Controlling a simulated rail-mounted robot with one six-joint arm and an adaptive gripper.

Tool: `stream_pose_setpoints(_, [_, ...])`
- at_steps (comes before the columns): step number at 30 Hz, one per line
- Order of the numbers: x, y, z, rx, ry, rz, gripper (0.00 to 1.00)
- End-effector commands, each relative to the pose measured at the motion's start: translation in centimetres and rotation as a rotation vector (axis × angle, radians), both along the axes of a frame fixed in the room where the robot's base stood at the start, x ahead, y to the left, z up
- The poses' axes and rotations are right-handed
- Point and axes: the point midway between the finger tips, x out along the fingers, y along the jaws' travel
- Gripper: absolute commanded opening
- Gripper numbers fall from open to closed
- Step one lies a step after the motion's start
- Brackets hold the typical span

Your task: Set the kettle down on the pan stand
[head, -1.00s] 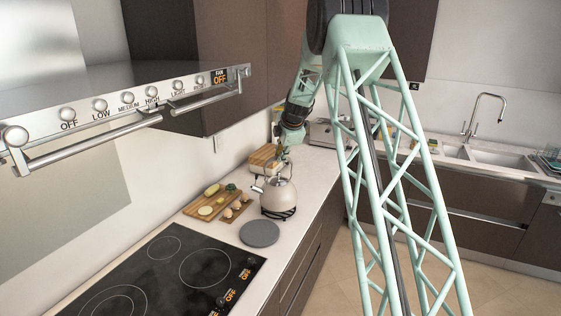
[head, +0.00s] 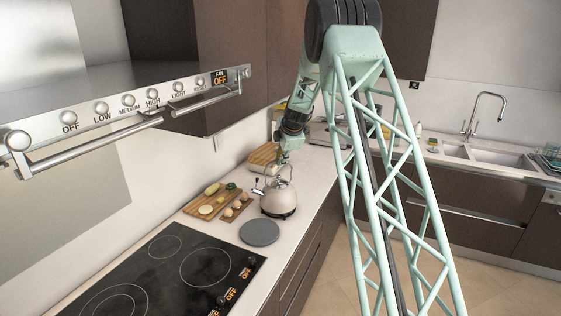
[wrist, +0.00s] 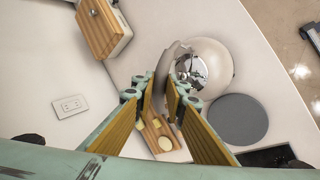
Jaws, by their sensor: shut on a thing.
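A grey round plate (head: 259,233) lies in front of the kettle. Cutting boards with food (head: 214,205) lie to its left. A wooden-lidded box (head: 264,155) is behind. The black cooktop (head: 165,270) is nearer. The counter's right edge is close to the kettle.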

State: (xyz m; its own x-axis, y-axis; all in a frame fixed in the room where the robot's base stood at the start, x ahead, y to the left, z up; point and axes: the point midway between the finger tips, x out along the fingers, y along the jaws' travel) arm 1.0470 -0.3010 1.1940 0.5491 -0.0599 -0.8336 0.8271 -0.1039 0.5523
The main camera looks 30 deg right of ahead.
Motion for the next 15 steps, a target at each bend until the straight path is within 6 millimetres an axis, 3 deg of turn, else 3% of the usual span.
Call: stream_pose_setpoints(15, [0.04, -0.03, -0.79, -0.001, -0.002, -0.001, 0.00])
